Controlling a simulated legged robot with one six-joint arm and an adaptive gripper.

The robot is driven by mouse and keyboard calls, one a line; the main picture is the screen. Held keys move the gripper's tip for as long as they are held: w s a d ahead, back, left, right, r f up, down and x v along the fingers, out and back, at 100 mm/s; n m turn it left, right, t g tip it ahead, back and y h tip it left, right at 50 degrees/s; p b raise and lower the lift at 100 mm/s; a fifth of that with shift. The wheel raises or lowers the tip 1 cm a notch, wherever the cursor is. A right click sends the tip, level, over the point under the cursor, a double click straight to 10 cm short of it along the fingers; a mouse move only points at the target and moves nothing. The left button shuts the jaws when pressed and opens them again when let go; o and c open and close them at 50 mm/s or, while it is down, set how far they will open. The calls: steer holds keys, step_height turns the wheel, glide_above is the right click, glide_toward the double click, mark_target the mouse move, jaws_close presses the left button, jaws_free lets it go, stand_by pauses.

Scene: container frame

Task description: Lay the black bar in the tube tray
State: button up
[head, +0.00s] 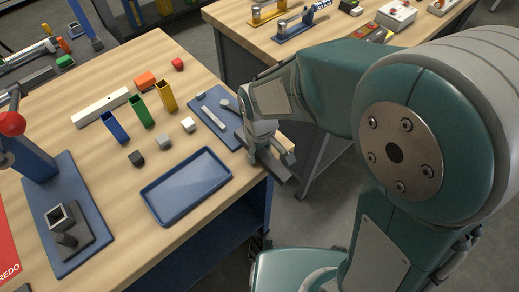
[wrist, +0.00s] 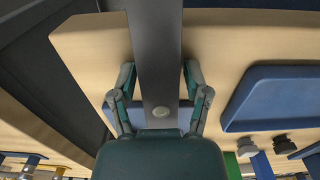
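The black bar (head: 277,168) is in my gripper (head: 266,149) at the table's right edge, with its near end sticking out past the edge. In the wrist view the bar (wrist: 156,40) runs lengthwise between the two fingers of my gripper (wrist: 158,78), which lie close along its sides. The fingertips' contact is partly hidden in the head view. A shallow, empty blue tray (head: 187,188), which I take as the tube tray, lies flat on the table left of my gripper. It also shows at the right of the wrist view (wrist: 282,98).
A blue board (head: 203,103) is behind my gripper; a blue fixture (head: 70,215) is at left.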

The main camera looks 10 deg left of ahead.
mark_target(263, 151)
stand_by(0.3)
steer(key=r, duration=1.1)
steer(key=shift+s+d, duration=0.15)
steer(key=shift+d, duration=0.15)
